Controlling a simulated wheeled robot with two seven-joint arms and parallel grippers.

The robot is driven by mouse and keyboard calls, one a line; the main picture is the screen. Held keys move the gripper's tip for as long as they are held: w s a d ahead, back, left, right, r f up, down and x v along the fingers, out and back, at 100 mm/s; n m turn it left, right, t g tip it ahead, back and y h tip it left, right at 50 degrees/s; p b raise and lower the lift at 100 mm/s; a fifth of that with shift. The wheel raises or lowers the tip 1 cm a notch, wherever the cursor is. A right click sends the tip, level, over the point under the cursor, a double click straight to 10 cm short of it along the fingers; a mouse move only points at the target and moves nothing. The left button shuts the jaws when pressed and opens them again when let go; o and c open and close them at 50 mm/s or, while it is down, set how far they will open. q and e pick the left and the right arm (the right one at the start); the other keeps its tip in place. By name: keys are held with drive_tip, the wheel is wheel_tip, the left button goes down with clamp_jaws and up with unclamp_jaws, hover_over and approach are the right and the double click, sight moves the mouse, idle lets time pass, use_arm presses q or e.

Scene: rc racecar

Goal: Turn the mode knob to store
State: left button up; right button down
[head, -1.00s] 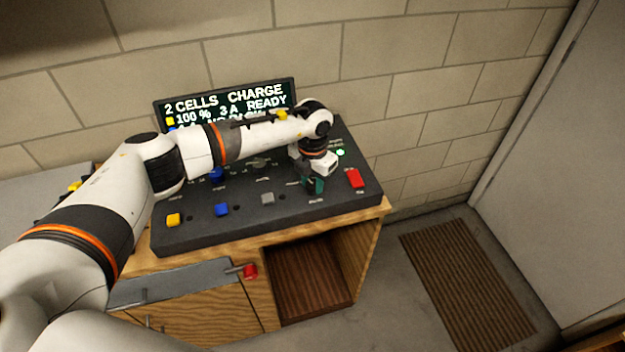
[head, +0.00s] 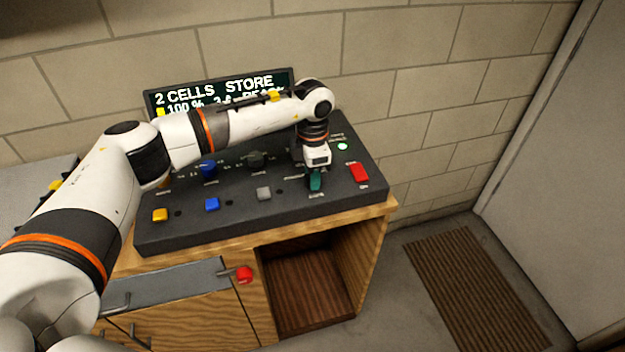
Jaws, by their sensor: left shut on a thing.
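The mode knob (head: 316,181) is a green knob on the dark control panel (head: 240,218), left of the red button. My left gripper (head: 316,170) comes down over it from above and is shut on it, hiding its upper part. The display (head: 215,92) behind the panel reads "2 CELLS STORE" on its top line; my left arm covers part of the lines below. My right gripper is not in view.
The panel also has a red button (head: 359,173), a grey button (head: 264,194), blue and yellow buttons, and a lit green lamp (head: 342,146). It stands on a wooden cabinet (head: 370,235) against a block wall. A ribbed mat (head: 475,285) lies on the floor at right.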

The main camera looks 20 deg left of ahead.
use_arm(q)
drive_tip(key=shift+m+b, duration=0.3)
drive_tip(key=shift+m, duration=0.1)
drive_tip(key=shift+r, duration=0.1)
drive_tip(key=o, duration=1)
drive_tip(key=shift+c, duration=0.2)
wheel_tip(320, 180, up, 12)
drive_tip(key=b, duration=0.3)
